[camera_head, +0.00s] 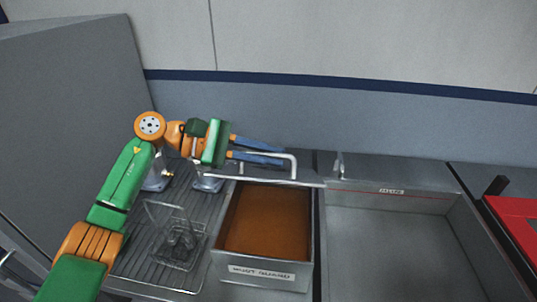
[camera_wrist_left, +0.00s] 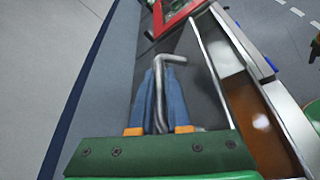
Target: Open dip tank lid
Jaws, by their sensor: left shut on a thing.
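The dip tank (camera_head: 222,236) is a grey metal box with brown liquid (camera_head: 268,222) showing inside and a label on its front. Its lid (camera_head: 265,181) stands raised at the tank's back edge and shows almost edge-on in the head view. In the left wrist view the lid (camera_wrist_left: 203,85) is a dark panel with a pale edge. My left gripper (camera_head: 283,156) is shut on the lid's bent metal handle (camera_head: 294,168), which lies between the blue fingers in the wrist view (camera_wrist_left: 160,95). My right gripper is not in view.
A wire basket (camera_head: 180,240) with dark parts stands on the ribbed rack (camera_head: 150,272) left of the tank. An empty grey basin (camera_head: 400,250) is on the right, with a red item (camera_head: 515,215) beyond it. A wall (camera_head: 330,115) runs close behind.

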